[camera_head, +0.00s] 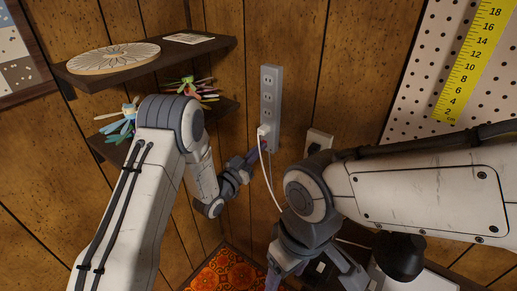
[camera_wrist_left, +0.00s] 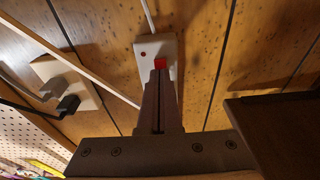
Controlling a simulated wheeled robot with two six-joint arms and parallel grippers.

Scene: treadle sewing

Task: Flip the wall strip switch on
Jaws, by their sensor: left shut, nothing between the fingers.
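The wall strip (camera_head: 271,95) is a pale grey upright power strip with several outlets on the wood-panelled wall; a white plug sits low on it. In the left wrist view, the strip's end (camera_wrist_left: 144,70) shows a red switch (camera_wrist_left: 160,62) and a small red dot beside it. My left gripper (camera_head: 261,147) is shut and empty at the strip's lower end. In the wrist view its fingertips (camera_wrist_left: 160,74) overlap the switch's edge; whether they touch it I cannot tell. The switch's position is unclear. My right gripper (camera_head: 274,276) is low in the head view, partly cut off.
A wall outlet (camera_head: 319,143) with a dark plug is right of the strip, and a white cord (camera_head: 271,187) hangs from the strip's plug. Dark shelves (camera_head: 205,48) are at the left, and a pegboard (camera_head: 408,110) with a yellow ruler is at the right.

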